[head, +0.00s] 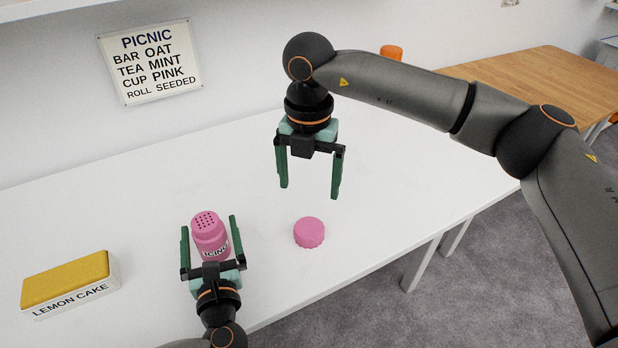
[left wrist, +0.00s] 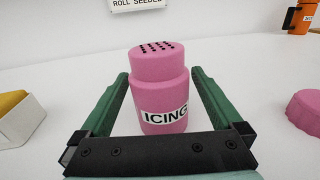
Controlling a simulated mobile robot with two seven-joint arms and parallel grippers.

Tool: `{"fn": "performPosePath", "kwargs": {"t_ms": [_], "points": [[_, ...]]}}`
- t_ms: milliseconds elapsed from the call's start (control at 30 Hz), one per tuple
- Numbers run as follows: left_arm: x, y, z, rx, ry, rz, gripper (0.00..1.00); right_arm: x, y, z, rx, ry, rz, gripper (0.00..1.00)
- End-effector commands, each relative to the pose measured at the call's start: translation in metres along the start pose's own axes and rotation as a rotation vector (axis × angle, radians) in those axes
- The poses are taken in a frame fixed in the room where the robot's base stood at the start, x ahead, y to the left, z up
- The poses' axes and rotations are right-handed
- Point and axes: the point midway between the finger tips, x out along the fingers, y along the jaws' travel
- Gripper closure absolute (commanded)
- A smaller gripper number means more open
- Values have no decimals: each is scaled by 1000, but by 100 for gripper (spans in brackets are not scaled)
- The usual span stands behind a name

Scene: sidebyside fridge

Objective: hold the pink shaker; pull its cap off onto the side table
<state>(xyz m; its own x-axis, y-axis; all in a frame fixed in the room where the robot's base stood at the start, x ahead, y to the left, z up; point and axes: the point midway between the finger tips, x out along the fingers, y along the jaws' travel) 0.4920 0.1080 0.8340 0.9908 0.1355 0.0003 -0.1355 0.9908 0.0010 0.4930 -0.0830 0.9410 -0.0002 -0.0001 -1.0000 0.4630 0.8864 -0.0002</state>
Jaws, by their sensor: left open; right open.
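The pink shaker (head: 209,232) stands upright on the white side table (head: 150,175), its top with dark holes bare and its label reading ICING. My left gripper (head: 211,235) is open, with a finger on each side of the shaker; the left wrist view shows the shaker (left wrist: 161,95) between the spread green fingers, with gaps beside it. The pink cap (head: 309,232) lies on the table to the right of the shaker. It shows partly at the right edge of the left wrist view (left wrist: 305,110). My right gripper (head: 310,178) is open and empty, above the table behind the cap.
A yellow-topped box labelled LEMON CAKE (head: 68,284) sits at the left of the table. A PICNIC sign (head: 150,62) hangs on the wall. A wooden table (head: 535,85) stands at the back right. An orange item (head: 391,52) is partly hidden behind my right arm.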

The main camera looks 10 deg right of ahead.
Motion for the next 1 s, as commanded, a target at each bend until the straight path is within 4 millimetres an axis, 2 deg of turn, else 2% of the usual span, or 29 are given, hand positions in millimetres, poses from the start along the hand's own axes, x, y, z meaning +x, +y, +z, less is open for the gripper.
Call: {"fn": "performPosePath", "kwargs": {"t_ms": [167,400,600,800,1000], "points": [[-19,0,-2,-2,4,-3,0,0,0,0,0,0,0,0],[-71,0,-2,-2,7,-2,0,0,0,0,0,0,0,0],[-105,0,-1,-1,4,-1,0,0,0,0,0,0,0,0],[-119,0,0,0,2,0,0,0,0,0,0,0,0,0],[-120,0,0,0,1,0,0,0,0,0,0,0,0,0]]}}
